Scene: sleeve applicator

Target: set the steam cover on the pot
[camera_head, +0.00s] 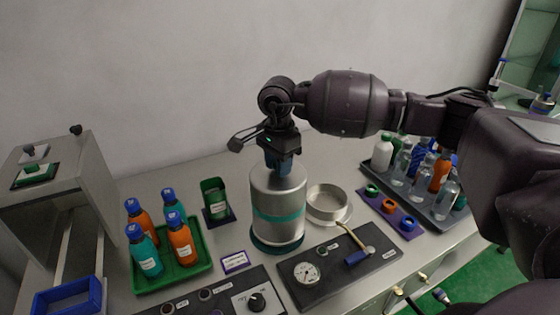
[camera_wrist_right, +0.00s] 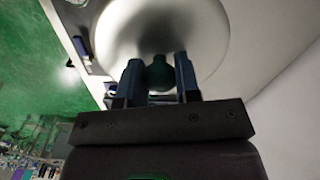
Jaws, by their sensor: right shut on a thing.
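The steam cover appears to be the tall silver cylinder (camera_head: 278,192) with a teal band, upright at the middle of the bench. My right gripper (camera_head: 280,166) points down over its top. In the right wrist view, the two fingers (camera_wrist_right: 158,82) are closed on a dark green knob (camera_wrist_right: 160,73) at the middle of the pale round top (camera_wrist_right: 205,35). A teal ring (camera_head: 277,247) shows under the cylinder; I cannot tell whether the cylinder rests on it. A low, open round metal vessel (camera_head: 328,202), possibly the pot, stands just right of the cylinder. My left gripper is not in view.
A black panel with a gauge (camera_head: 306,272) and a lever (camera_head: 358,256) lies in front. A green tray (camera_head: 199,273) of bottles and a dark green holder (camera_head: 214,197) are left. A purple strip (camera_head: 401,223) and a grey bottle tray (camera_head: 428,216) are right.

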